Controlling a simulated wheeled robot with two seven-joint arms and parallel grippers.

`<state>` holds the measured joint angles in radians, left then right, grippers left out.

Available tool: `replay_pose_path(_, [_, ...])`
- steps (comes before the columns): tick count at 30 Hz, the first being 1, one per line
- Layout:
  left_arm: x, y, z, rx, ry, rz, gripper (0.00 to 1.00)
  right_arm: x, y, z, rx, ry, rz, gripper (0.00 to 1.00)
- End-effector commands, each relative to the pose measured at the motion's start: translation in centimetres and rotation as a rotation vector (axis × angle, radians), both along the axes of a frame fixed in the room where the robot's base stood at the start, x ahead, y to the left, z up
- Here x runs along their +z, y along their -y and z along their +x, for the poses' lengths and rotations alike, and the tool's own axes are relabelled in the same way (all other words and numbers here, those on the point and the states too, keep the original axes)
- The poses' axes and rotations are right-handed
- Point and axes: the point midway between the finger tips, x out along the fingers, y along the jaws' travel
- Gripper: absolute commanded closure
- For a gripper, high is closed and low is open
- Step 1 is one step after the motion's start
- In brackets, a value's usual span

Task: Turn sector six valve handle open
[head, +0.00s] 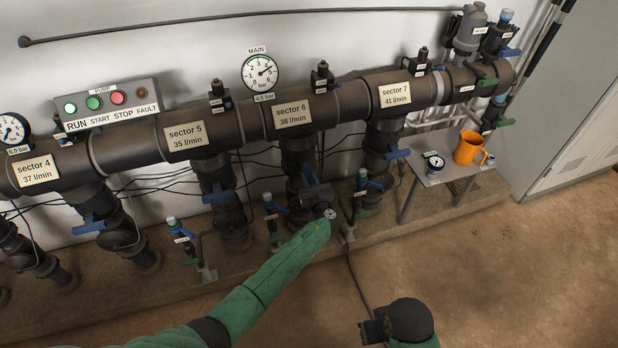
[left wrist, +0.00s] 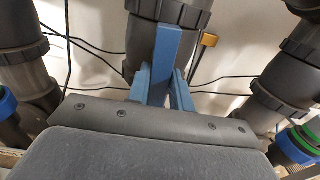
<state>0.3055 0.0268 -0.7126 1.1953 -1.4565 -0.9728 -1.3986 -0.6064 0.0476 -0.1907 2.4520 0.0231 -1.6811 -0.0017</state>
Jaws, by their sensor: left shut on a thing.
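The sector 6 label (head: 291,114) sits on the thick dark manifold pipe, above its downpipe (head: 298,158). My left gripper (head: 315,190) is at this downpipe, with the green-sleeved arm reaching in from below. In the left wrist view a blue valve handle (left wrist: 168,48) stands between the two blue fingers (left wrist: 160,88), which are shut on it. In the head view my gripper hides this handle, so its angle is unclear there. My right gripper (head: 376,328) is low at the bottom, away from the pipes; its fingers are too unclear to judge.
Blue handles show on the sector 5 valve (head: 217,196) and sector 7 valve (head: 398,154). Small taps (head: 271,215) stand beside the downpipes. A side table (head: 432,172) with an orange mug (head: 467,149) is at right.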

Motion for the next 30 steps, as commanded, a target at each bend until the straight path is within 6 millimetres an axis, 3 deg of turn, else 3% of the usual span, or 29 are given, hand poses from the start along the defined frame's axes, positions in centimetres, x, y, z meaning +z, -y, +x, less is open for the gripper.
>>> replay_pose_path(11, [-0.2, 0.0, -0.1, -0.001, -0.003, 0.001, 1.0, -0.1, 0.0, -0.1, -0.002, -0.002, 0.001, 0.64])
replay_pose_path(12, [-0.2, 0.0, -0.1, -0.001, -0.003, 0.001, 0.7, -0.1, 0.0, -0.1, -0.002, -0.002, 0.001, 0.64])
replay_pose_path(14, [-0.1, 0.0, -0.1, -0.001, -0.001, 0.001, 0.59, -0.1, 0.0, -0.1, -0.002, -0.002, 0.001, 0.64])
replay_pose_path(24, [-0.1, 0.1, -0.3, -0.001, -0.001, 0.0, 0.58, -0.1, 0.0, 0.0, 0.0, 0.0, 0.0, 0.64])
replay_pose_path(30, [-0.3, 0.8, -2.5, -0.002, -0.002, -0.001, 0.58, -0.6, -0.3, 0.3, 0.004, 0.013, 0.008, 0.64])
